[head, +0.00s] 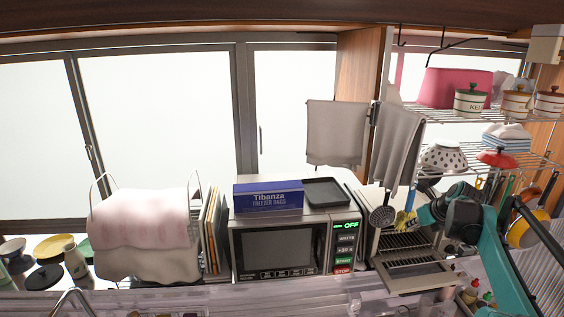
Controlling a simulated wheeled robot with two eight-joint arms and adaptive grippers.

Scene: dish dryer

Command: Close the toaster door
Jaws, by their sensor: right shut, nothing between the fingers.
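The toaster (377,247) stands right of the microwave. Its door (415,277) is folded down and open toward me, and the wire rack (401,241) inside shows. My right gripper (421,217) is shut and empty. In the picture it lies above the rack and the open door, in front of the toaster's upper right part, which it and the hanging utensils partly hide. I see a gap between the gripper and the door. My left gripper is not in view.
The microwave (304,255) carries a blue freezer-bag box (268,196) and a dark tray (326,192). A slotted ladle (382,216) hangs before the toaster. A wire shelf with a colander (444,158) and pans crowds the right. A cloth-covered rack (140,225) stands left.

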